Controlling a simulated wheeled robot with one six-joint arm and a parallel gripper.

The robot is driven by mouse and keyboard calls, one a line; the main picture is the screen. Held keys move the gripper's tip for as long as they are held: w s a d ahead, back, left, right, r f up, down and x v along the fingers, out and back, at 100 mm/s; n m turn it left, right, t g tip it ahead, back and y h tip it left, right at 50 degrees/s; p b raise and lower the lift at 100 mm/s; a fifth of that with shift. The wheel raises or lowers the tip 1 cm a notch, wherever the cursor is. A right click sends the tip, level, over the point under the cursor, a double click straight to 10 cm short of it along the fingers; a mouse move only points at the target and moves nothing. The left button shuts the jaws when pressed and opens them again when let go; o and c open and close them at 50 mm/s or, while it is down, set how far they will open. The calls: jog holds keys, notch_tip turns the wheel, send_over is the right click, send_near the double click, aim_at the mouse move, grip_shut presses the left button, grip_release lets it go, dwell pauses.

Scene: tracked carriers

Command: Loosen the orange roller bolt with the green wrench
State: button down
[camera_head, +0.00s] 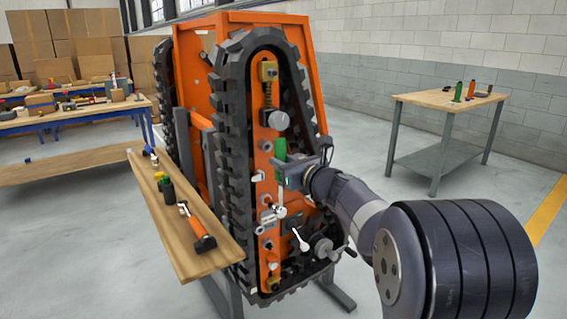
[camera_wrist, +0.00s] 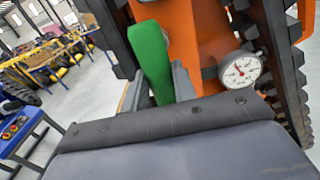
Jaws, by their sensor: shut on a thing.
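The green wrench (camera_head: 280,151) is upright against the orange side plate of the tracked carrier, its green handle at the top. My gripper (camera_head: 283,172) is shut on the handle's lower part, coming from the right. A metal shank runs down from the grip to a pale end (camera_head: 281,211) at the plate. In the wrist view the green handle (camera_wrist: 150,60) stands between my two fingers (camera_wrist: 160,88). The wrench's lower end is hidden there. Several roller bolts line the plate; I cannot tell which is the orange one, or whether the wrench's end is seated on a bolt.
Black tracks (camera_head: 233,150) flank the plate. A gauge (camera_wrist: 240,70) sits beside the handle. A wooden shelf (camera_head: 215,259) at the left holds an orange-handled tool (camera_head: 196,229) and small items. A side table (camera_head: 425,98) stands at the right, with clear floor around it.

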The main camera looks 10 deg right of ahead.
jog(key=shift+x, duration=1.2)
dwell(2.2)
jog(key=shift+r, duration=0.15)
dwell(0.4)
jog(key=c, duration=1.7)
grip_release()
grip_shut()
